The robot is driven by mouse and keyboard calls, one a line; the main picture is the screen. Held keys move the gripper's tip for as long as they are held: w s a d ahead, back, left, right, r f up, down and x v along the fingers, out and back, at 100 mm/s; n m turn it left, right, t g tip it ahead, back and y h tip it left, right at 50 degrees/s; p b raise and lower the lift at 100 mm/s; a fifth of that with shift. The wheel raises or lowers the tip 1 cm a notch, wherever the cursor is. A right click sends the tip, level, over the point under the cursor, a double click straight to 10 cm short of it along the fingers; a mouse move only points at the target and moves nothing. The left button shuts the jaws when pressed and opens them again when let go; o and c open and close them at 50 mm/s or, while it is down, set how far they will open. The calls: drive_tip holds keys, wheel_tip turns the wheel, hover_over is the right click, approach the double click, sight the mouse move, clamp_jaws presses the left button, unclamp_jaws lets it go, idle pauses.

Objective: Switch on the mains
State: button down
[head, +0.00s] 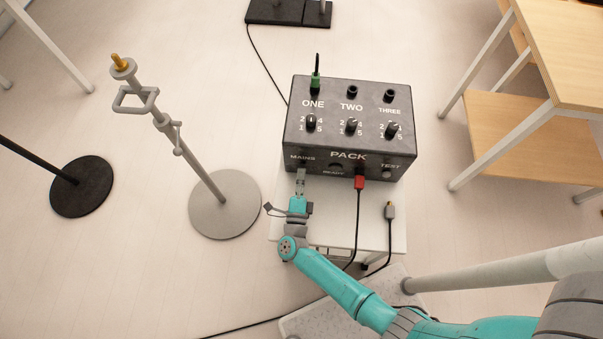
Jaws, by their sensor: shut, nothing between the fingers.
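The black power pack (349,128) stands on a small white table, its labelled top and front facing me. The MAINS label (302,156) is at the left of its front face. The mains switch below that label is hidden or too small to make out. My gripper (300,176) is shut and empty, its fingertips just in front of the pack's front face under the MAINS label. I cannot tell whether the tips touch it. READY and TEST labels sit further right on the front.
A red plug (359,182) with a cable is in the pack's front. A loose grey plug (389,211) lies on the white table (340,214). A green plug (315,82) is in socket ONE. A grey stand (224,203) is at left, wooden shelves (525,130) at right.

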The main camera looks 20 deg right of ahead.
drive_tip(key=shift+w+d, duration=0.15)
drive_tip(key=shift+w, duration=0.05)
drive_tip(key=shift+w, duration=0.1)
drive_tip(key=shift+w+d+r, duration=0.15)
drive_tip(key=shift+w+r, duration=0.05)
drive_tip(key=shift+s, duration=0.1)
idle(0.3)
